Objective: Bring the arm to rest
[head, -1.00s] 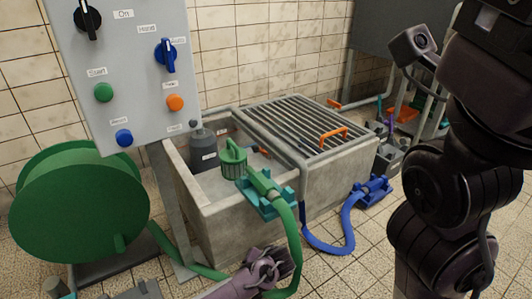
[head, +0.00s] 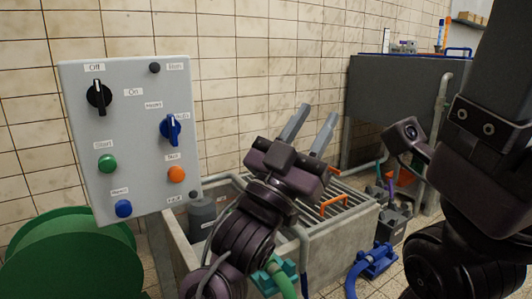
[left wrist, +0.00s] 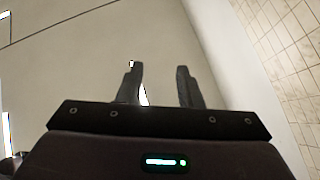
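My left gripper (head: 309,128) is raised in front of the concrete basin (head: 330,242), with its two grey fingers pointing up and to the right. The fingers stand apart with nothing between them. The left wrist view also shows the open, empty left gripper (left wrist: 162,85), facing a pale plain surface and a tiled wall. On the right of the head view, a dark arm of mine is partly in view. The right gripper's fingers do not show.
A grey control panel (head: 130,190) with knobs and buttons stands at the left. A green hose reel (head: 70,265) is below it. A grating with an orange handle (head: 333,206) covers part of the basin. A blue pump (head: 372,262) stands on the floor at right. A grey tank (head: 395,80) is behind.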

